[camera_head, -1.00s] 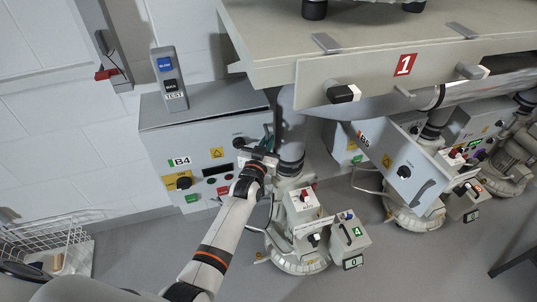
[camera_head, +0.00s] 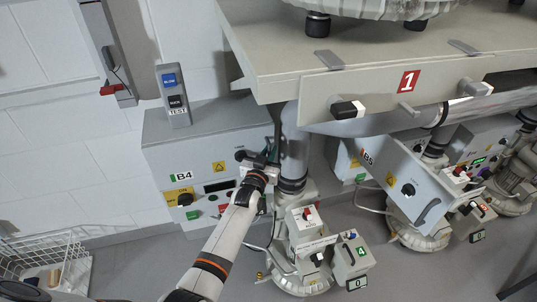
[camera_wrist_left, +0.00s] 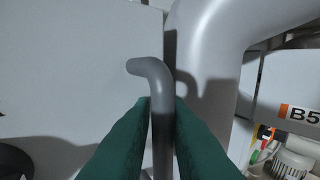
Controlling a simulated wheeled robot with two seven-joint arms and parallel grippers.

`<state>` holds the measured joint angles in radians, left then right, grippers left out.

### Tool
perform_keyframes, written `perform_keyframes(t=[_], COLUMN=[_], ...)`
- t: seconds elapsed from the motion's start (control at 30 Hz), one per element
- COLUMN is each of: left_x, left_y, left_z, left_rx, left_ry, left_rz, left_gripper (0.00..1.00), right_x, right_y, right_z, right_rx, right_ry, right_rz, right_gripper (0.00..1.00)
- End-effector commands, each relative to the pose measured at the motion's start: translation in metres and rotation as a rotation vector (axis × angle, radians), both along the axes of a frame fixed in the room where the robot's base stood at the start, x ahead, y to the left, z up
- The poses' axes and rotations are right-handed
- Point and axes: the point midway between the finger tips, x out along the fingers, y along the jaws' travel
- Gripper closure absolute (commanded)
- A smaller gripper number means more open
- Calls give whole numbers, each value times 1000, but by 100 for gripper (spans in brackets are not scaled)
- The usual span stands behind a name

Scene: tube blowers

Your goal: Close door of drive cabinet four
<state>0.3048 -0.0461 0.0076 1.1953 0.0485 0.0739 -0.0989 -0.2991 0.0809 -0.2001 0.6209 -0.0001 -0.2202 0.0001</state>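The grey drive cabinet labelled B4 (camera_head: 207,165) stands against the wall in the head view. Its front door (camera_wrist_left: 75,75) looks flush with the body in the head view, and no gap is clear. The door's dark grey bar handle (camera_wrist_left: 161,110) runs upright through the middle of the left wrist view. My left gripper (camera_head: 262,160) is at the right side of the door. Its green fingers (camera_wrist_left: 162,140) lie on both sides of the handle and look closed on it. My right gripper is not in view.
A silver pipe (camera_wrist_left: 203,60) rises close to the right of the handle. Cabinet B5 (camera_head: 408,180) has its door swung open. A wire basket (camera_head: 45,262) is at left.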

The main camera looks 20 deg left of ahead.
Motion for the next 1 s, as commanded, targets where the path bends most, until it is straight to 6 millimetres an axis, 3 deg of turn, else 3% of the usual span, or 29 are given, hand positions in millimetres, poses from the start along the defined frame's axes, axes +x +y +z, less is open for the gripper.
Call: perform_keyframes(t=[0.17, 0.5, 0.7, 1.0], left_x=[-10, -81, -112, -123], left_y=[1, 0, 0, -1], left_z=[0, 1, 1, 2], left_rx=[0, 0, 1, 1], left_ry=[1, 0, -2, -5], left_rz=[1, 0, 0, -1], left_gripper=[84, 84, 84, 84], right_x=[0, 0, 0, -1], right_y=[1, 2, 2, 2], right_z=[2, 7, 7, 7], right_rx=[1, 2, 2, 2], right_ry=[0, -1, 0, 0], right_rz=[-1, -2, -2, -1], right_gripper=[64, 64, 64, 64])
